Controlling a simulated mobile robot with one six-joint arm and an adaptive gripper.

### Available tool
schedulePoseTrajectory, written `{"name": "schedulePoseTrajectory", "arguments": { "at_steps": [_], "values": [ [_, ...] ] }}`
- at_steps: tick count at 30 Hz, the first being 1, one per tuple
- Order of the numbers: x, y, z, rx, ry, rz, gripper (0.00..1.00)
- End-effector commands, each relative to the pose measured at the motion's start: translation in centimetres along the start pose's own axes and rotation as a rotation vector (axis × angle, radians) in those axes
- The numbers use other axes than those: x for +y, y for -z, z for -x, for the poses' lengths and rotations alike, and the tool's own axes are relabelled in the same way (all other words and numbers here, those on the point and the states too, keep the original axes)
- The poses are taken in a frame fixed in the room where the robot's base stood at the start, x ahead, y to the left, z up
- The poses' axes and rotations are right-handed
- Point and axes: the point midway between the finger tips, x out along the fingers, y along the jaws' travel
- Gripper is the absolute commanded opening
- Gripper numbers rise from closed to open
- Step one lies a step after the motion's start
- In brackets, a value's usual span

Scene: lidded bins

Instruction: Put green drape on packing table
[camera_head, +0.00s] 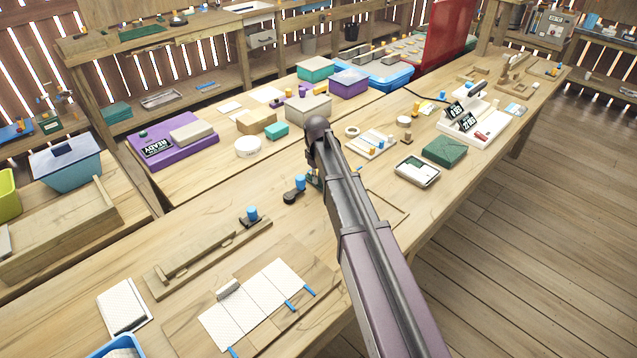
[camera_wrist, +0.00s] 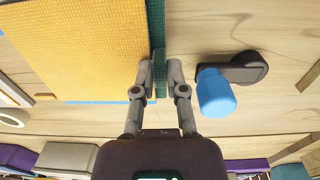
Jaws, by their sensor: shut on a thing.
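In the wrist view my gripper (camera_wrist: 160,75) is shut on a thin green piece, which I take to be the green drape (camera_wrist: 157,32). The drape shows as a narrow strip running up from between the fingertips. Below is the pale wood of a long table (camera_head: 200,230), which may be the packing table. In the head view my arm hides most of the gripper and drape.
A dark tool with a blue handle (camera_wrist: 215,92) lies close to the right of my gripper; it also shows in the head view (camera_head: 299,184). A white tub (camera_head: 248,147), cream box (camera_head: 308,107) and green box (camera_head: 444,151) stand farther off. White sheets (camera_head: 258,305) lie nearer.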

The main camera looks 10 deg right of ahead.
Motion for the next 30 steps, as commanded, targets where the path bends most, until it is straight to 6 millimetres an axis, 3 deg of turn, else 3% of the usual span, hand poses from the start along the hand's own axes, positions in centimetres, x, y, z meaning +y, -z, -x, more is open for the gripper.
{"name": "schedulePoseTrajectory", "arguments": {
  "at_steps": [16, 17, 20, 30],
  "values": [
    [-0.04, 0.03, -0.7, 0.0, 0.0, 0.001, 0.0],
    [-0.04, 0.03, -0.64, 0.0, 0.0, 0.001, 0.23],
    [-0.05, 0.03, -0.6, 0.0, 0.0, 0.001, 0.51],
    [-0.05, 0.03, -0.59, 0.0, 0.0, 0.001, 0.51]
  ]
}}
